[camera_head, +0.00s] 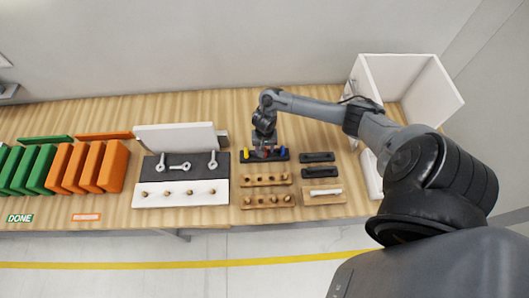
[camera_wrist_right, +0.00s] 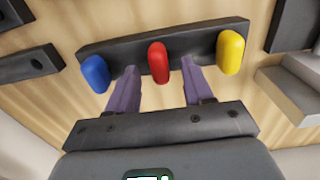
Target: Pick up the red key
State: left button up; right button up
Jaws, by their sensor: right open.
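The red key (camera_wrist_right: 158,62) stands in the middle of a dark holder (camera_wrist_right: 205,35), between a blue key (camera_wrist_right: 95,73) and a yellow key (camera_wrist_right: 231,52). My right gripper (camera_wrist_right: 159,68) is open and empty, with one finger on each side of the red key in the right wrist view. I cannot tell whether the fingers touch it. In the head view my right gripper (camera_head: 265,146) is over the dark holder, with the yellow key (camera_head: 246,153) and blue key (camera_head: 283,151) on either side; the gripper largely hides the red key. My left gripper is not in view.
Wooden peg blocks (camera_head: 265,180) lie in front of the holder, and dark handle pieces (camera_head: 318,157) lie to its right. A white board (camera_head: 178,136) and a dark panel with metal parts (camera_head: 205,163) are to the left. A white open box (camera_head: 372,75) stands at the back right.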

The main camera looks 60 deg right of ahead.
jog(key=shift+f, duration=0.5)
grip_shut()
jog(key=shift+r, duration=0.15)
jog(key=shift+r, duration=0.55)
jog(key=r, duration=0.1)
jog(key=r+p, duration=0.1)
jog(key=r, duration=0.1)
jog(key=shift+s+r, duration=0.1)
jog(key=shift+s, duration=0.2)
jog(key=s+a+r+p, duration=0.1)
jog(key=s+a+r, duration=0.2)
jog(key=s+r, duration=0.3)
jog(key=s, duration=0.4)
jog(key=shift+s+r+p, duration=0.2)
jog(key=shift+s+p, duration=0.05)
jog(key=shift+p, duration=0.1)
